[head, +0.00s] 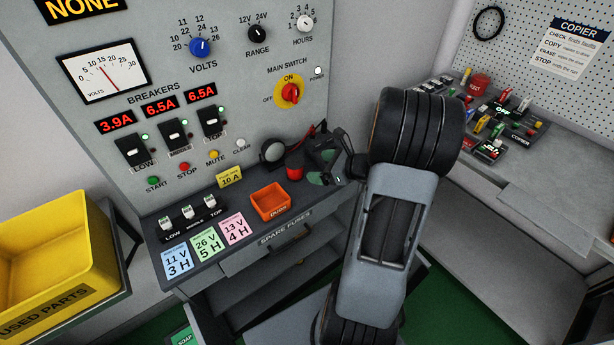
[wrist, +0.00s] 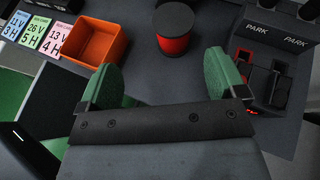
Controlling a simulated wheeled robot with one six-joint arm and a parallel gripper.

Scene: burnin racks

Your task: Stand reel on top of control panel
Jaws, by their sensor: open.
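A short upright cylinder, red with black ends, looks like the reel (wrist: 174,32); it stands on the dark bench ledge. In the head view the reel (head: 295,172) shows as a small red patch beside my gripper (head: 322,167). In the wrist view my gripper (wrist: 165,72) has its two green-padded fingers wide apart and nothing between them. The reel is beyond the fingertips, roughly in line with the gap and apart from them. The large grey control panel (head: 222,100) with meter, knobs and breakers rises behind the ledge. Its top edge is out of view.
An orange bin (head: 270,202) sits left of the reel, also in the wrist view (wrist: 97,42). A block marked PARK (wrist: 280,42) holds red and black parts on the right. A round grey disc (head: 272,150) stands near the panel. A yellow crate (head: 50,250) is far left.

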